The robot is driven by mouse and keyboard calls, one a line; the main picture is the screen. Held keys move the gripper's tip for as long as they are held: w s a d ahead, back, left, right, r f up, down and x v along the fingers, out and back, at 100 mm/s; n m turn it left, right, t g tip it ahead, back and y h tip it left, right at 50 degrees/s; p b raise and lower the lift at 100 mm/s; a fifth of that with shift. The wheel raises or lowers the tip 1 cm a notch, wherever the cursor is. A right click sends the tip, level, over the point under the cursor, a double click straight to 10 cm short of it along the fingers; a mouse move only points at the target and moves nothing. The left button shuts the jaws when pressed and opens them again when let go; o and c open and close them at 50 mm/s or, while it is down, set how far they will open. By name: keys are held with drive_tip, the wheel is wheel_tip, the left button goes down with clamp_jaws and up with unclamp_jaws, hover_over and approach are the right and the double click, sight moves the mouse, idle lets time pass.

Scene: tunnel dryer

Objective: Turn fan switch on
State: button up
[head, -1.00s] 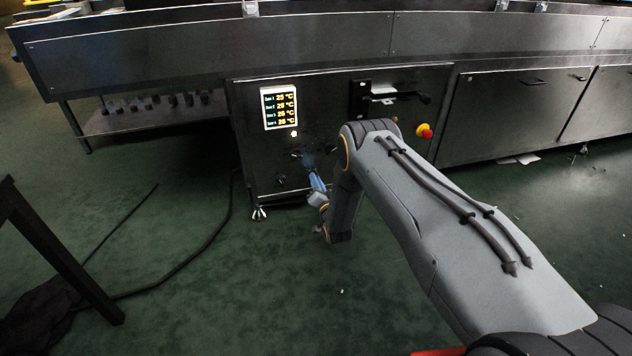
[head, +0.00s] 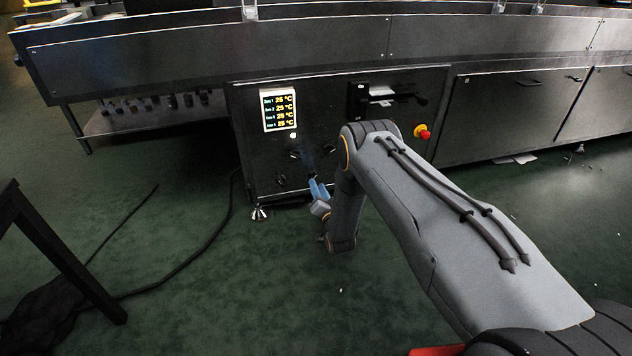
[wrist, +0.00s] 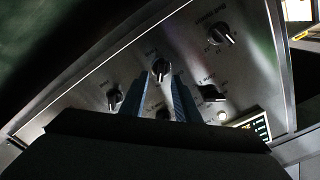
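The dark metal control panel (head: 262,158) carries several black rotary knobs; their labels are too small to read, so I cannot tell which is the fan switch. In the wrist view, one knob (wrist: 160,67) is just beyond the fingertips, one (wrist: 114,98) is to the left, one (wrist: 210,93) to the right and one (wrist: 220,34) at the upper right. Another dark knob (wrist: 163,112) shows partly between the fingers. My gripper (head: 318,187) has blue fingers, parted with a gap in the wrist view (wrist: 166,84). It is in front of the lower panel and seems to hold nothing.
A lit display (head: 279,108) reads 25 °C in several zones, with a small white light (head: 293,135) below. A red emergency button (head: 422,132) on yellow is at the right. A black cable (head: 190,258) lies on the green floor. A dark table leg (head: 65,255) stands at the left.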

drive_tip(key=p+v, duration=0.1)
drive_tip(key=v, duration=0.3)
idle(0.4)
